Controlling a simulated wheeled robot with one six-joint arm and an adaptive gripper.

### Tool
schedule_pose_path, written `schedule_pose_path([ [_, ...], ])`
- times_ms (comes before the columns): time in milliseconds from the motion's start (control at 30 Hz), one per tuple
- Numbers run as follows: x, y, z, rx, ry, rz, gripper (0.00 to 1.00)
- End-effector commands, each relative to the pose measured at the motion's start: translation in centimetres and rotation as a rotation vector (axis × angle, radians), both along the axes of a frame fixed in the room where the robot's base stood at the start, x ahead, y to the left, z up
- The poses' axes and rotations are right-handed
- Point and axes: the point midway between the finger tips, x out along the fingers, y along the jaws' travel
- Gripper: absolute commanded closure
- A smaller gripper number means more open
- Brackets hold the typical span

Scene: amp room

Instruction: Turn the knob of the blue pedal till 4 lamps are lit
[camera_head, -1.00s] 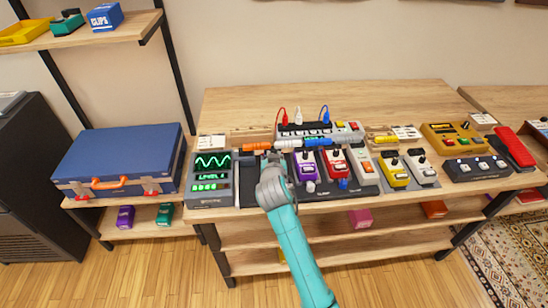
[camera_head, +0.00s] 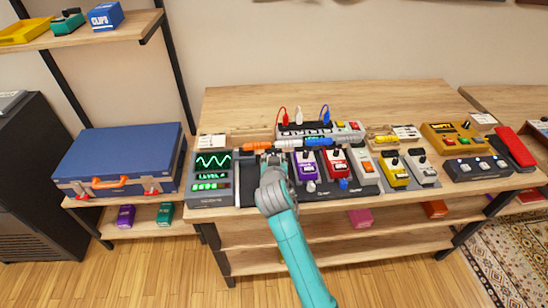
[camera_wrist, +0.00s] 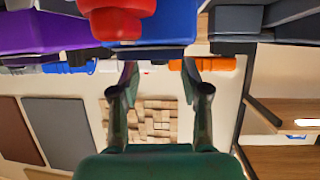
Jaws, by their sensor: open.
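The blue pedal (camera_wrist: 170,30) shows at the top of the wrist view, with a red knob (camera_wrist: 118,22) on it. In the head view my arm hides most of this pedal. My gripper (camera_wrist: 159,72) is open, its two fingers apart with nothing held between them. The knob lies above and left of the fingertips in the wrist view, not between them. In the head view my gripper (camera_head: 270,160) is over the board between the level meter and the purple pedal. The meter (camera_head: 210,172) has a green wave and a row of several lit green lamps.
A purple pedal (camera_head: 307,168) and a red pedal (camera_head: 338,162) stand close to the right of my gripper. Cables with red, white and blue plugs rise from the power box (camera_head: 310,130) behind. A blue case (camera_head: 118,160) is at the left. The table's rear (camera_head: 250,105) is clear.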

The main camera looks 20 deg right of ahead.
Motion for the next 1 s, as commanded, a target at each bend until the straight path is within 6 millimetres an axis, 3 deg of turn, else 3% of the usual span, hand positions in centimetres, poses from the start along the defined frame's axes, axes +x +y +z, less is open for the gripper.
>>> schedule_pose_path([
  [300, -5.4, 2.4, 2.4, 0.001, 0.0, 0.003, 0.54],
  [500, -7.5, 3.4, 3.3, 0.001, 0.001, 0.002, 0.54],
  [1000, -8.2, 3.6, 3.6, 0.001, 0.001, 0.001, 0.54],
])
